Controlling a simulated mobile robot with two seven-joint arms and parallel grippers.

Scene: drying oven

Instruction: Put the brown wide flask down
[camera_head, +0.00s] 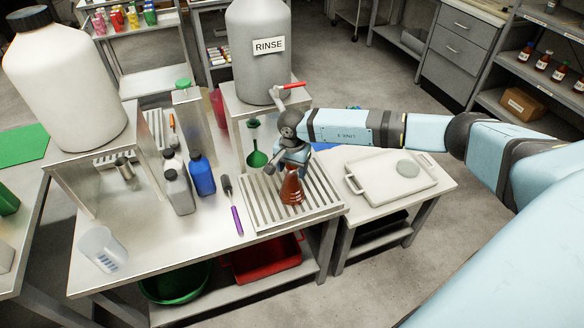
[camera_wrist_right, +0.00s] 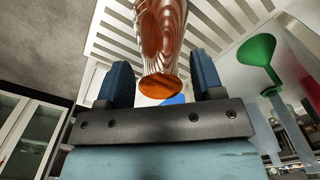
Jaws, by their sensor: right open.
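The brown wide flask (camera_head: 292,190) stands upright on the slatted metal rack (camera_head: 326,205) at the right end of the steel table. My right gripper (camera_head: 292,164) is directly above and around the top of the flask. In the right wrist view, the brown flask (camera_wrist_right: 163,38) shows between the two dark fingers of my right gripper (camera_wrist_right: 161,78). The fingers are spread, with a gap on each side of the flask. The flask's base on the rack is not clear in the wrist view. My left gripper is out of view.
A green funnel (camera_head: 257,158) hangs just behind the rack, below the RINSE tank (camera_head: 262,55). A purple-handled brush (camera_head: 235,212), a blue bottle (camera_head: 202,176) and grey bottles stand or lie left of the rack. A white tray (camera_head: 393,184) is on the right-hand table.

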